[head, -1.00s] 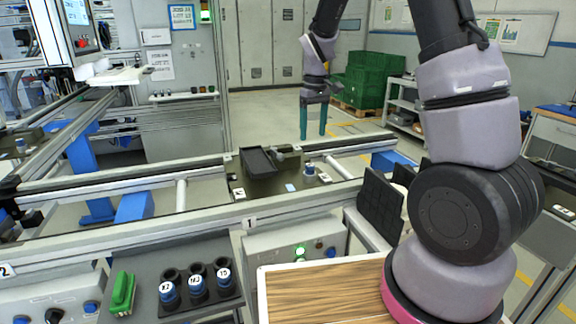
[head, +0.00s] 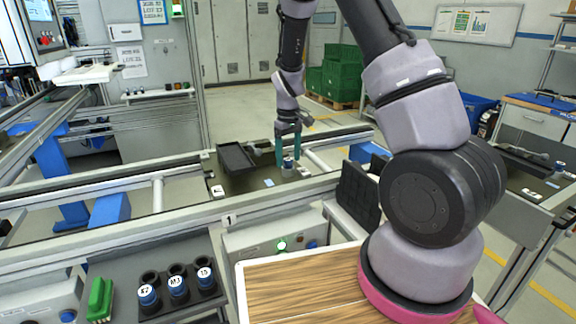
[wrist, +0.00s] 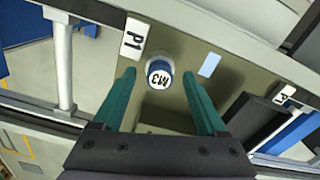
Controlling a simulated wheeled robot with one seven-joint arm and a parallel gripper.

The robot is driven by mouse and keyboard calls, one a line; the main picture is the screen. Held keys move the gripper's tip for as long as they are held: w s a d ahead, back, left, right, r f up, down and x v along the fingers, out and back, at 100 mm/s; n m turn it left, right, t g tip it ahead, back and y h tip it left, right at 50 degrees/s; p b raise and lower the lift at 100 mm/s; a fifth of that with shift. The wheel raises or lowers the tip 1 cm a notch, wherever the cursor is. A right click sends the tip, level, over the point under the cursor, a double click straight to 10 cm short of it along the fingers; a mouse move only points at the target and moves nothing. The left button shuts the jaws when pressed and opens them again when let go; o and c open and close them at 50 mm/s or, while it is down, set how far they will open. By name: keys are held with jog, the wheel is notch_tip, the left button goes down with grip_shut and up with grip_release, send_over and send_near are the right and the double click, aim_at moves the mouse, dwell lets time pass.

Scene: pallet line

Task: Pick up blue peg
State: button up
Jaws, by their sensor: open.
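The blue peg (head: 288,165) stands upright on the dark pallet (head: 240,187) at the middle of the head view. In the wrist view its round white top, marked M3, shows as the peg (wrist: 159,73) between the fingertips. My gripper (head: 288,152) is open, with its two teal fingers pointing down at the peg. In the wrist view my gripper (wrist: 159,78) has one finger on each side of the peg, with a gap visible at each. The peg's lower part is hard to make out.
A black tray (head: 236,158) sits on the pallet left of the peg, with a small grey part beside it. A pale blue card (wrist: 209,65) and a P1 label (wrist: 135,36) lie near the peg.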

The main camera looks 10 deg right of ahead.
grip_shut()
